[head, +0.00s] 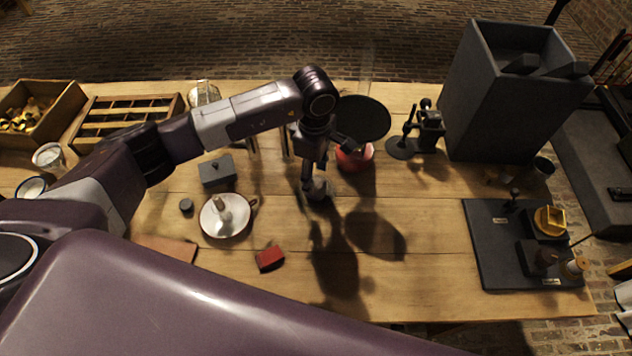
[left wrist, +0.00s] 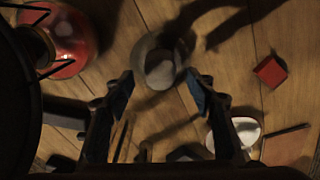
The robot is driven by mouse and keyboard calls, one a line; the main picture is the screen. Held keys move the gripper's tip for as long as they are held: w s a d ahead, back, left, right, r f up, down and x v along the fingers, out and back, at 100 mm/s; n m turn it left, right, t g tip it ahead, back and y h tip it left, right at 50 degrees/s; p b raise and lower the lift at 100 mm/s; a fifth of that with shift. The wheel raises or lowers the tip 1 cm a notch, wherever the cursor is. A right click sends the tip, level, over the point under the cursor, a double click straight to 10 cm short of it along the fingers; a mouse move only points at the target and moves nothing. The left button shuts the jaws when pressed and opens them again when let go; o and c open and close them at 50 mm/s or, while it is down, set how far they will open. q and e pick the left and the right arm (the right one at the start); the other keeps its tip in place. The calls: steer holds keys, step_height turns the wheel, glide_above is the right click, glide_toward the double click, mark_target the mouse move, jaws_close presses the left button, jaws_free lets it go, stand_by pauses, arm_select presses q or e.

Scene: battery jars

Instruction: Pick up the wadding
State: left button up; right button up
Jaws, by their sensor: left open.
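A grey, rounded lump that looks like the wadding (head: 317,189) lies on the wooden table under my left gripper. In the left wrist view the wadding (left wrist: 160,62) shows as a pale, round mass just beyond the fingertips, centred between them. My left gripper (left wrist: 165,88) is open, with one finger on each side and nothing seen held. In the head view the left gripper (head: 310,178) points down at the wadding and partly covers it. I cannot tell whether the fingers touch it. My right gripper is not in view.
A red jar (head: 356,158) and a raised black disc (head: 362,119) are close to the gripper. A white dish with a candle (head: 222,228), a red block (head: 270,258) and a grey box (head: 217,171) lie left. A tall dark bin (head: 480,110) stands right.

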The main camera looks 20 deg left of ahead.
mark_target(316, 181)
arm_select(q)
step_height(316, 181, down, 4)
steer(key=shift+d+r+p, duration=0.1)
steer(key=shift+r+p, duration=0.1)
steer(key=shift+p, duration=0.4)
steer(key=shift+f, duration=0.25)
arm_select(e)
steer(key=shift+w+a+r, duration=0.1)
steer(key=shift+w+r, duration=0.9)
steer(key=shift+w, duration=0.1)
arm_select(q)
steer(key=shift+c, duration=0.7)
steer(key=c, duration=0.9)
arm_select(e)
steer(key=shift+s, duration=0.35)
arm_select(q)
step_height(316, 181, up, 20)
steer(key=b, duration=0.4)
steer(key=shift+b, duration=0.35)
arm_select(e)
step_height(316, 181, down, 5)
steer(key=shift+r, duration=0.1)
